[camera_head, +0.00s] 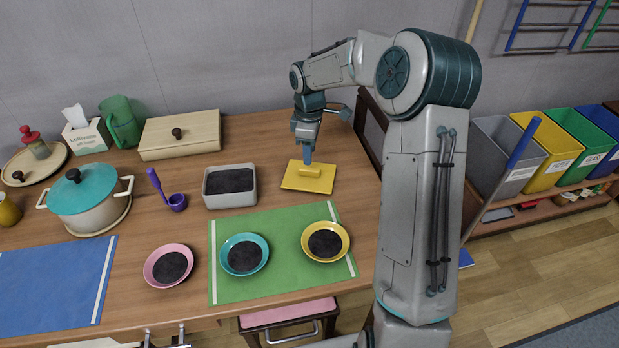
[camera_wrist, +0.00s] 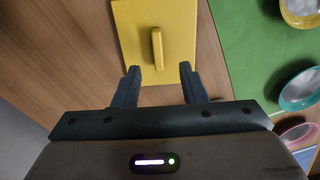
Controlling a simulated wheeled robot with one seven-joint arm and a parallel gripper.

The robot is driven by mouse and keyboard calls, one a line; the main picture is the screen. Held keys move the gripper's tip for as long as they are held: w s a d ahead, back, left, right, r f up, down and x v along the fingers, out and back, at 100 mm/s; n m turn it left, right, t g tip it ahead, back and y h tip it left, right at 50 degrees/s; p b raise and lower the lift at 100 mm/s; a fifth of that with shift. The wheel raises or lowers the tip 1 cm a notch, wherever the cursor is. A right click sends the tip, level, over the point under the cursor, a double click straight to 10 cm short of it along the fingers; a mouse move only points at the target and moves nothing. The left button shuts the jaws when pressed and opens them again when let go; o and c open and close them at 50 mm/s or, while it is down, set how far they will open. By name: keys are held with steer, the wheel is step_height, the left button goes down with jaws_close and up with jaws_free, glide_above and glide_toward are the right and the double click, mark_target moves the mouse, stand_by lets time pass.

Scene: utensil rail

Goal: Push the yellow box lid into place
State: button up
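The yellow lid (camera_head: 290,182), a flat square plate with a raised bar handle (camera_head: 310,171), lies at the back right of the table. It also shows in the wrist view (camera_wrist: 182,25), with its handle (camera_wrist: 157,48) upright in the picture. I cannot tell whether anything is under it. My gripper (camera_head: 308,159) is above the lid, pointing down at it. In the wrist view my gripper (camera_wrist: 158,72) has its two fingers wide apart, with nothing between them, and the handle lies just beyond the fingertips. A grey open box (camera_head: 208,201) with a dark inside stands left of the lid.
A green mat (camera_head: 275,288) with teal (camera_head: 265,265) and yellow (camera_head: 346,249) bowls lies in front. A pink bowl (camera_head: 150,279) is beside it. A purple ladle (camera_head: 177,202), a teal-lidded pot (camera_head: 85,212) and a wooden box (camera_head: 200,136) stand left. A dark-sided case (camera_head: 370,125) is close behind right.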

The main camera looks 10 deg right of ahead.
mark_target(310, 169)
steer(key=shift+w+f+b, duration=0.15)
steer(key=shift+f+b, duration=0.15)
steer(key=shift+f, duration=2.75)
steer(key=shift+d, duration=0.1)
jaws_close()
